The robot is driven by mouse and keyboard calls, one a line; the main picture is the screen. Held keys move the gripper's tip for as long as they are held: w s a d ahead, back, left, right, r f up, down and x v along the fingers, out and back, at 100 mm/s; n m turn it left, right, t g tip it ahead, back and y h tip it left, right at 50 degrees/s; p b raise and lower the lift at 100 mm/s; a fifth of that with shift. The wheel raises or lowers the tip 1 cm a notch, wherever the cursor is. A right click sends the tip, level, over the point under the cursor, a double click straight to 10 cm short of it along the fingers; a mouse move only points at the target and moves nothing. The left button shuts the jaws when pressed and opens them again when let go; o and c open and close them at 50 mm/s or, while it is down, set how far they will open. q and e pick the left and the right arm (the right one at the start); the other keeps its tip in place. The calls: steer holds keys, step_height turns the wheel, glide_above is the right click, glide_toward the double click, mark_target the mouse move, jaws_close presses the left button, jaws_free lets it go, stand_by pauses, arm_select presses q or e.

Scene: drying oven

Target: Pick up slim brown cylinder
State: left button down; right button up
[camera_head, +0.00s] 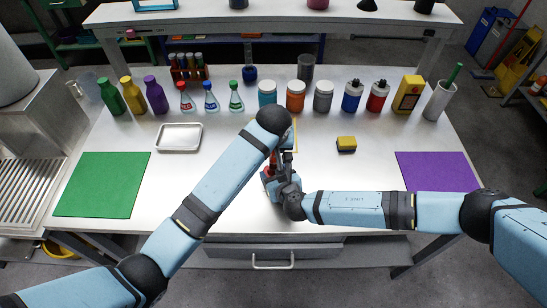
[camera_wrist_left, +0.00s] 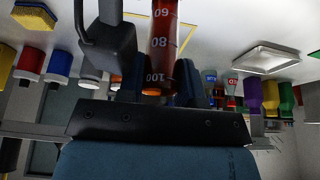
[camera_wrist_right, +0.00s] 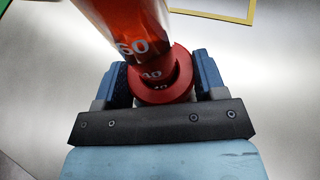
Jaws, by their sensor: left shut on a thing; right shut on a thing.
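The slim brown cylinder is a translucent red-brown measuring cylinder with white number marks. It shows in the left wrist view (camera_wrist_left: 162,40) and the right wrist view (camera_wrist_right: 125,25); in the head view, my arms mostly hide it and only a red bit (camera_head: 267,176) shows. My left gripper (camera_wrist_left: 158,90) is shut on it near the 100 mark. My right gripper (camera_wrist_right: 162,82) is shut on it at the low-mark end, by a red ring (camera_wrist_right: 180,65). In the head view, my right gripper (camera_head: 277,172) sits just below my left wrist. Whether the cylinder touches the table is hidden.
A yellow outline (camera_wrist_right: 215,12) lies on the table close by. A sponge (camera_head: 346,145) is to the right, a metal tray (camera_head: 180,138) to the left. Green (camera_head: 102,184) and purple (camera_head: 436,171) mats lie at the sides. Bottles and jars line the back. The front middle is clear.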

steer(key=o, duration=1)
arm_select(q)
step_height(320, 180, up, 10)
